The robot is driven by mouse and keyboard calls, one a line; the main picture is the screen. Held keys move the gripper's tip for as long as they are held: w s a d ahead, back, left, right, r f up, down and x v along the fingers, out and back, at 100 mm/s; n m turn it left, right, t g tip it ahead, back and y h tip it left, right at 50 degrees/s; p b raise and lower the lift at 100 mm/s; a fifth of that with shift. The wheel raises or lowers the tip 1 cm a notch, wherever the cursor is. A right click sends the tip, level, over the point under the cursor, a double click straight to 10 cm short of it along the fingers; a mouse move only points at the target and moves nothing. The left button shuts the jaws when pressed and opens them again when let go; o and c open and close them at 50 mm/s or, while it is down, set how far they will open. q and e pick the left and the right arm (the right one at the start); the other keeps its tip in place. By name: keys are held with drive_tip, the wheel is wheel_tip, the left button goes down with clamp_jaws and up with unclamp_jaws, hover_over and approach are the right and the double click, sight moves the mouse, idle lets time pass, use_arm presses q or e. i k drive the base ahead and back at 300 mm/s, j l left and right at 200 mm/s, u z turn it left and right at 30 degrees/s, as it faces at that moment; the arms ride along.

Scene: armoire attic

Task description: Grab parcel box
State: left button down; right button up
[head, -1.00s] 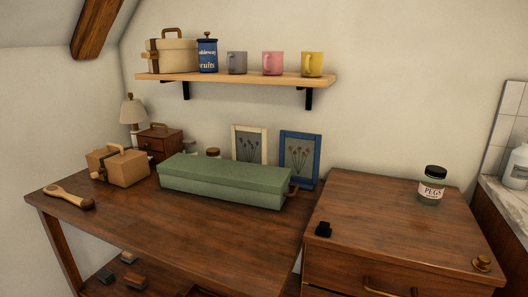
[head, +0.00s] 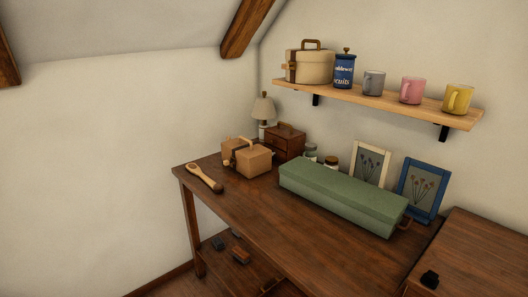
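A small tan box that looks like the parcel box (head: 252,162) sits on the left part of the wooden table (head: 245,205). It has a brown handle on top and a small round knob or peg at its left side. It stands between the wooden brush and the small dark drawer chest. Neither of my grippers is in view.
A long green box (head: 340,195) lies across the table's right part. A wooden brush (head: 204,178) is near the left edge, a dark drawer chest (head: 289,142) behind. Two framed pictures stand at the back. A wall shelf (head: 400,103) holds mugs, a tin and a case.

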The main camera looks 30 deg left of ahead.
sight(251, 160)
drive_tip(key=u, duration=1)
